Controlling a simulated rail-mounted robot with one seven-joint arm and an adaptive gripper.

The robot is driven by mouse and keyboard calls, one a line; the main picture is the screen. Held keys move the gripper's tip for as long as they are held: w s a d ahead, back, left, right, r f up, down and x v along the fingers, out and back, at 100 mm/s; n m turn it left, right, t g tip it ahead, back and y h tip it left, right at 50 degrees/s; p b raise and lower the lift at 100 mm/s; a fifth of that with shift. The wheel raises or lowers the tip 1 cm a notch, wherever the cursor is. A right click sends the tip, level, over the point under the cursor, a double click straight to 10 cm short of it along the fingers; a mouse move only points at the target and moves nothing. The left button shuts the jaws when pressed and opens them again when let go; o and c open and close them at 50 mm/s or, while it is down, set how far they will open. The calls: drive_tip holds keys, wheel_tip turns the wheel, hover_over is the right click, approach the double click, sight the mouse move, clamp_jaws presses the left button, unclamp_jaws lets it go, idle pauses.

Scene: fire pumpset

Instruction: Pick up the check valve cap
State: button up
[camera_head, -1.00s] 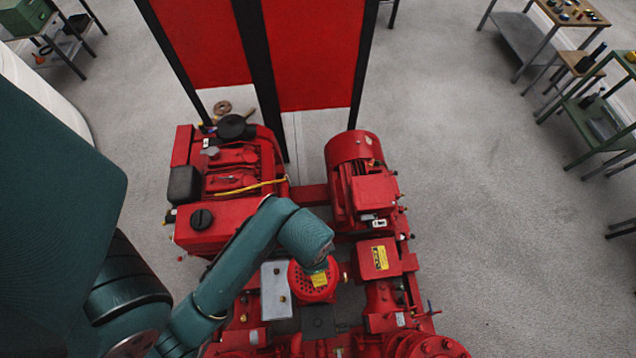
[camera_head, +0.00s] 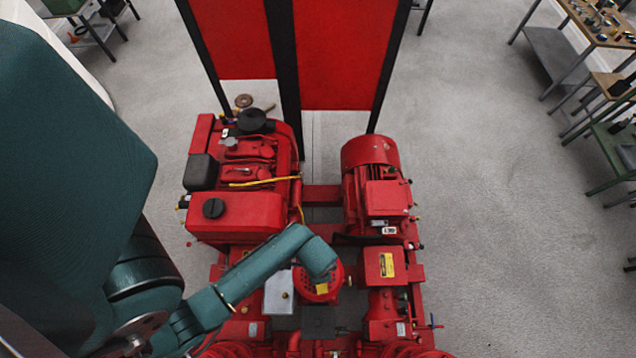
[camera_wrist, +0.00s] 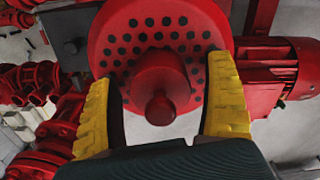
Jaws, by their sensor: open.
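In the wrist view, a red round plate with several dark holes and a stubby central red knob (camera_wrist: 160,85) fills the top middle. I cannot tell for sure whether this is the check valve cap. My gripper (camera_wrist: 160,72) is open, with one yellow ribbed finger at each side of the knob. The fingers stand apart from the knob, with their tips over or near the plate's lower sides. In the head view, a red perforated round part (camera_head: 318,291) shows under the end of my arm, which partly covers it.
The red pumpset surrounds the arm's end: an engine (camera_head: 235,210) at left, a motor (camera_head: 378,185) at right, pipework below. A grey box (camera_head: 279,292) sits beside the perforated part. Red panels (camera_head: 343,50) stand behind. Tables (camera_head: 595,25) with small objects stand at far right.

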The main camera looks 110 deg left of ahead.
drive_tip(key=c, duration=1.3)
